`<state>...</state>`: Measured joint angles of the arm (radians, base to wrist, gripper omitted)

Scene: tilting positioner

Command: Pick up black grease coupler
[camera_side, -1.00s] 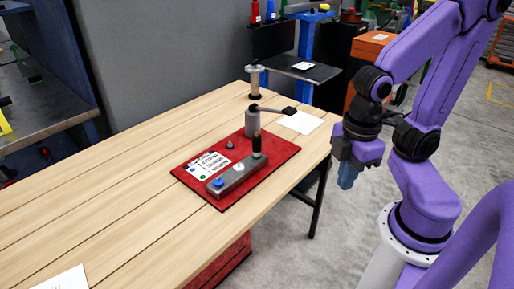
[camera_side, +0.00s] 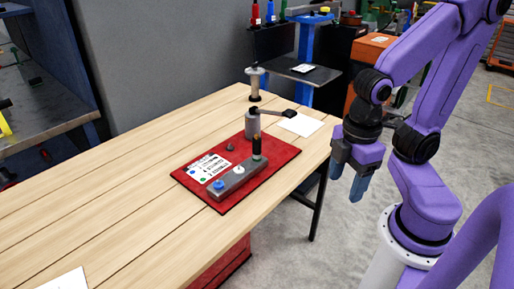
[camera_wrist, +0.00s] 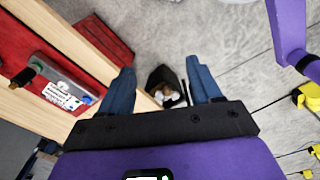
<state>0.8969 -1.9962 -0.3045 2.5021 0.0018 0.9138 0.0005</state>
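The black grease coupler (camera_side: 257,146) appears to be the slim black upright piece at the far end of a grey block (camera_side: 236,178) on a red mat (camera_side: 225,207). My gripper (camera_side: 348,186) hangs off the right side of the table, fingers pointing down, well apart from the coupler. In the wrist view its blue fingers (camera_wrist: 163,82) are spread, with nothing held between them.
A grey post with a black lever (camera_side: 252,122) stands at the mat's back corner. The block also carries a blue knob (camera_side: 218,184) and a white one. A white label card (camera_side: 208,165) lies on the mat. The table's left part is mostly clear.

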